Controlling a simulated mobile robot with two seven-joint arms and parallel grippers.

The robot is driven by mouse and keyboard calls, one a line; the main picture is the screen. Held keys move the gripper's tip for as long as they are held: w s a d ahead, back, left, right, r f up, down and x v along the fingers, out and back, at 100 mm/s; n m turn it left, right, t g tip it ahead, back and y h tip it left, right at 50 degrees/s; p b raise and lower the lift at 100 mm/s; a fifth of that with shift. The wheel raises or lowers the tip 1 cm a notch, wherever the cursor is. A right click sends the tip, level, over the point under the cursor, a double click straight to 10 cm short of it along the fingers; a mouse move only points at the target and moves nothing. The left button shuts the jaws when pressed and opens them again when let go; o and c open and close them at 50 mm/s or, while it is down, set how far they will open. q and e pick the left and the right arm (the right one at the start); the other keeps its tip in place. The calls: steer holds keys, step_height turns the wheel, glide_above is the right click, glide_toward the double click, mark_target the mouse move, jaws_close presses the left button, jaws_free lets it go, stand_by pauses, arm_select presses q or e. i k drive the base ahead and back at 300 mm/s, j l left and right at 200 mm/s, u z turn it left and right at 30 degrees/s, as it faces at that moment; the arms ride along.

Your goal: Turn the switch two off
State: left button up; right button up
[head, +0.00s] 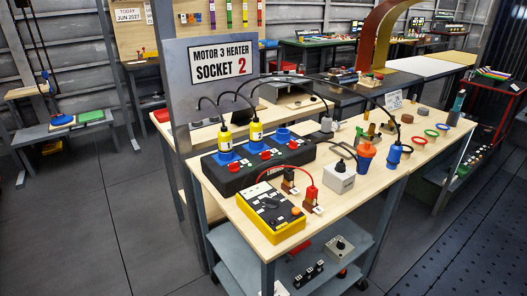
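A black socket box (218,179) sits on the wooden workbench, with blue sockets and red switches along it. The left red switch (241,165), middle red switch (265,155) and right red switch (292,144) lie in front of the sockets. Their number marks and on/off positions are too small to read. A left yellow plug (225,143) and a right yellow plug (256,131) stand upright in two sockets. The right blue socket (282,135) has no yellow plug. A sign (220,64) behind reads "MOTOR 3 HEATER SOCKET 2". Neither gripper is in view.
A yellow meter (270,212) lies at the bench's front left corner. A grey box (340,178), an orange holder (366,156) and a blue plug (393,155) stand right of the socket box. Cables arch over it. The floor at left (90,220) is clear.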

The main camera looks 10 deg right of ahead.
mark_target(265, 156)
steer(key=i+j+z, duration=0.1)
steer(key=j+z, duration=0.15)
steer(key=j, duration=0.25)
steer(key=j+z, duration=0.2)
steer(key=j, duration=0.3)
steer(key=i+j+z, duration=0.15)
steer(key=j, duration=0.2)
steer(key=i+j+z, duration=0.1)
steer(key=j, duration=0.25)
steer(key=i+j+z, duration=0.15)
steer(key=j, duration=0.2)
steer(key=i+j+z, duration=0.15)
steer(key=j, duration=0.15)
steer(key=i+j+z, duration=0.1)
steer(key=j, duration=0.25)
steer(key=i+j+z, duration=0.15)
steer(key=j, duration=0.2)
